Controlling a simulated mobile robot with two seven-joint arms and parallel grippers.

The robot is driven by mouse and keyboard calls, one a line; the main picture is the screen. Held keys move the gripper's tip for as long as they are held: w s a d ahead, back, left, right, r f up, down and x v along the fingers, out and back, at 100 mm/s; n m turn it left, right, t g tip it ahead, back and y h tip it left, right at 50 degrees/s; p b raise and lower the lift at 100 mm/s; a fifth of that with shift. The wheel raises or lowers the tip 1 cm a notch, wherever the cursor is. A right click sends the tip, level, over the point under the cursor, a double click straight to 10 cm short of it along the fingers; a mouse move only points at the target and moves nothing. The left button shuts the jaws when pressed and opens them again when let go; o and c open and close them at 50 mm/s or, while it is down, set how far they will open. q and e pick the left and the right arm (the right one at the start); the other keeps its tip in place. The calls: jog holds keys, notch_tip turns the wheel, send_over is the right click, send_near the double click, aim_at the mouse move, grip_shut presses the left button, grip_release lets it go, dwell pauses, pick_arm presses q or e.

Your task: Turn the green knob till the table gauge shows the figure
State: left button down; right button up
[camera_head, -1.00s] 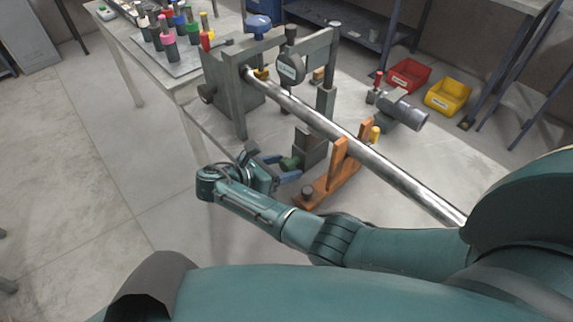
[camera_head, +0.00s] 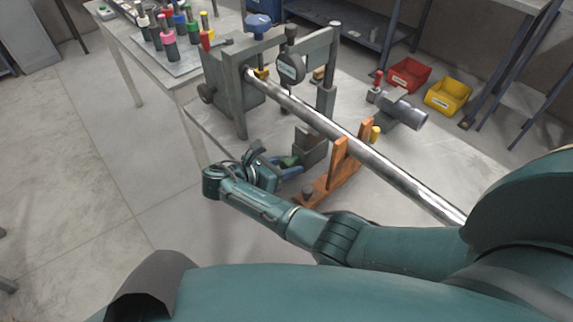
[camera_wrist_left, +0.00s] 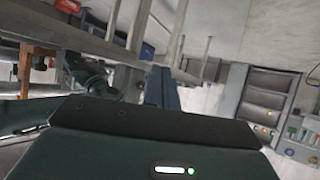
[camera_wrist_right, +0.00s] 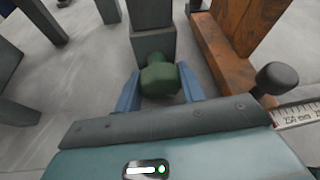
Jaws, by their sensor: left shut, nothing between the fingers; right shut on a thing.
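The green knob (camera_head: 289,161) sits low on the front of a dark metal block, beside the orange bracket. It shows plainly in the right wrist view (camera_wrist_right: 160,80), between the two blue fingers. My right gripper (camera_head: 284,168) is shut on it, with a finger on each side. A round dark gauge (camera_head: 291,68) with a small light display hangs on the frame above the rod. Its figure is too small to read. My left gripper (camera_wrist_left: 162,88) shows only in the left wrist view, with its blue fingers together and empty, away from the knob.
A long steel rod (camera_head: 315,118) runs from the grey frame over the orange bracket (camera_head: 336,176). A black ball handle (camera_wrist_right: 276,78) and a ruler (camera_wrist_right: 298,114) are right of the knob. Red (camera_head: 408,75) and yellow (camera_head: 447,96) bins stand behind.

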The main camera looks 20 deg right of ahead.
jog(key=shift+s+r+m+p, duration=0.15)
jog(key=shift+m+p, duration=0.25)
jog(key=shift+p, duration=0.35)
jog(key=shift+m+t+y+p, duration=0.3)
jog(key=shift+m+t+p, duration=0.4)
jog(key=shift+p, duration=0.2)
jog(key=shift+m+t+y+p, duration=0.3)
jog(key=shift+m+t+p, duration=0.35)
jog(key=shift+m, duration=0.35)
pick_arm(q)
jog(key=shift+s+a+r+n+g+y, duration=0.15)
jog(key=shift+a+r+y, duration=0.1)
jog(key=shift+a, duration=0.2)
jog(key=shift+s+a+r+n+g+y, duration=0.15)
jog(key=shift+a+y, duration=0.1)
jog(key=shift+a, duration=0.2)
pick_arm(e)
jog(key=shift+t, duration=0.25)
jog(key=shift+m, duration=0.3)
jog(key=o, duration=1)
jog(key=shift+c, duration=0.2)
pick_arm(q)
jog(key=shift+r, duration=0.1)
